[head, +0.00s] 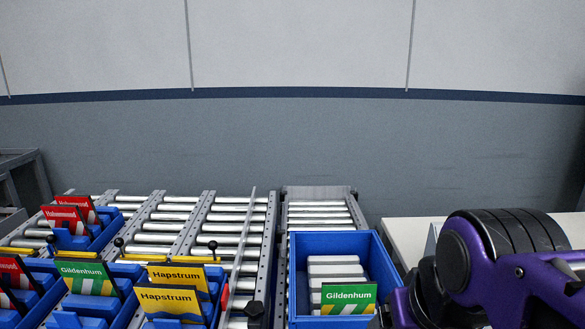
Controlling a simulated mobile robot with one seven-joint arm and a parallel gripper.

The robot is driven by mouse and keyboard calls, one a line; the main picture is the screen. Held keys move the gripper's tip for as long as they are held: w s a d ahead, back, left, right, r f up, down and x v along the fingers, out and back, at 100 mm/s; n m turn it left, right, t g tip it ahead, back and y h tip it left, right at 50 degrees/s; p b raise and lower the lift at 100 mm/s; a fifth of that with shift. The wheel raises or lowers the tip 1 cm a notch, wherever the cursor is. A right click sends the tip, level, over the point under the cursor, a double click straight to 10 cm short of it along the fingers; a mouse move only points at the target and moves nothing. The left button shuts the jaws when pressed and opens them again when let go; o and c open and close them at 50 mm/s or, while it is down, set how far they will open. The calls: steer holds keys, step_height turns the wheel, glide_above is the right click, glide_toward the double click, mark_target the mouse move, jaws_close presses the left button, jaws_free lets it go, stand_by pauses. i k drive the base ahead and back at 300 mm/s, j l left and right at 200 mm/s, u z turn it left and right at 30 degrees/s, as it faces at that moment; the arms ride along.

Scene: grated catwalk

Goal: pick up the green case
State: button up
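Two green-fronted cases labelled "Gildenhum" are in view. One green case (349,293) stands upright at the front right inside a blue bin (338,243). The other green case (88,270) leans in a blue holder on the rollers at the lower left, among red and yellow cases. I cannot tell which one the task names. My purple and black arm fills the lower right, just right of the blue bin. My gripper's fingertips do not show.
Roller conveyors (238,217) run across the lower left and middle. Yellow "Hapstrum" cases (168,299) and red cases (62,217) stand in blue holders at the left. Several pale grey blocks (335,270) lie in the bin. A white surface (405,238) is behind my arm.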

mark_target(82, 276)
steer(key=u, duration=1.7)
steer(key=z, duration=1.65)
steer(key=j+u, duration=0.1)
steer(key=j, duration=0.85)
steer(key=i+j, duration=0.1)
steer(key=j, duration=0.85)
steer(key=j+u, duration=0.15)
steer(key=j, duration=0.8)
steer(key=i, duration=0.05)
